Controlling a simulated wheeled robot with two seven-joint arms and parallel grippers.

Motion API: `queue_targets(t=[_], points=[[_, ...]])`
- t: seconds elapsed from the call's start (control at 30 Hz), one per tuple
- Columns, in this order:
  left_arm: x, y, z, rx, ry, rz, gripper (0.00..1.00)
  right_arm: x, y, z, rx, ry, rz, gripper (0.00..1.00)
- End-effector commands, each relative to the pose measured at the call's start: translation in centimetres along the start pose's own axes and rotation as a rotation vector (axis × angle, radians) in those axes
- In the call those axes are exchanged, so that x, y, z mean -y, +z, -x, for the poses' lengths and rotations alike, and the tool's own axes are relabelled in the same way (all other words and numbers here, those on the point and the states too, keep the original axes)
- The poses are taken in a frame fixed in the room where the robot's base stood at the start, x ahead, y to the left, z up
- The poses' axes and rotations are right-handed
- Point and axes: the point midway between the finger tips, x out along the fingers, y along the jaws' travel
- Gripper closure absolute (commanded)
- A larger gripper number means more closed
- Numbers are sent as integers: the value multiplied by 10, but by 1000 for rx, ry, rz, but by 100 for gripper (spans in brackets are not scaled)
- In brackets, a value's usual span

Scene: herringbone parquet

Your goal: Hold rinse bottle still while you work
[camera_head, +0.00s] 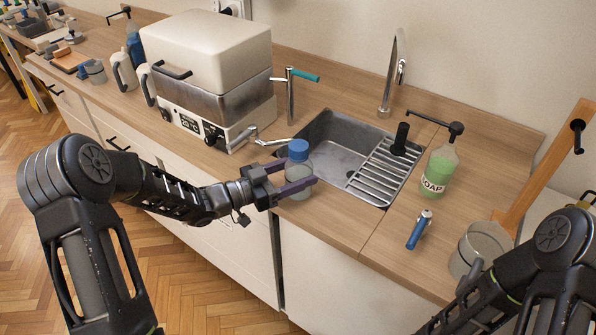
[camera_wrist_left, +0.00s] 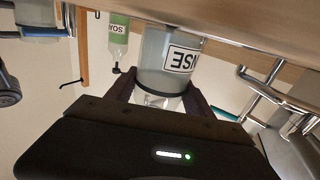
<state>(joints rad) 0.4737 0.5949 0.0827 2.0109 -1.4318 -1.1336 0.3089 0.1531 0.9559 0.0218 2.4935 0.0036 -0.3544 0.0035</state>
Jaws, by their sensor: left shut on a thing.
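The rinse bottle (camera_head: 299,167) is a clear bottle with a blue cap, upright on the wooden counter at the front left of the sink. My left gripper (camera_head: 296,186) is shut around its body, with one finger on each side. In the left wrist view, the bottle (camera_wrist_left: 168,58) appears upside down between the fingers (camera_wrist_left: 160,95), and part of its label shows. In the head view, my right arm shows at the lower right, but its gripper is out of frame.
The sink (camera_head: 331,136) with a drying rack (camera_head: 382,172) lies just behind the bottle. A green soap bottle (camera_head: 439,170) and a blue-handled tool (camera_head: 419,230) are to the right. A large white lidded appliance (camera_head: 207,75) stands to the left.

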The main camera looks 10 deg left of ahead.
Motion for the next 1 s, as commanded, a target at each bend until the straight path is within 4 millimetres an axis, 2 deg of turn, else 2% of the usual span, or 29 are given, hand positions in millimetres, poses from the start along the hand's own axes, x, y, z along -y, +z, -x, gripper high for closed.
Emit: queue_targets(t=[0.8,0.83,1.0], points=[[0,7,0,-2,0,-1,100,-3,0,-7,0,0,0,0],[0,7,0,-1,0,-1,39,-3,0,-7,0,0,0,0],[0,7,0,-1,0,0,25,-3,0,-7,0,0,0,0]])
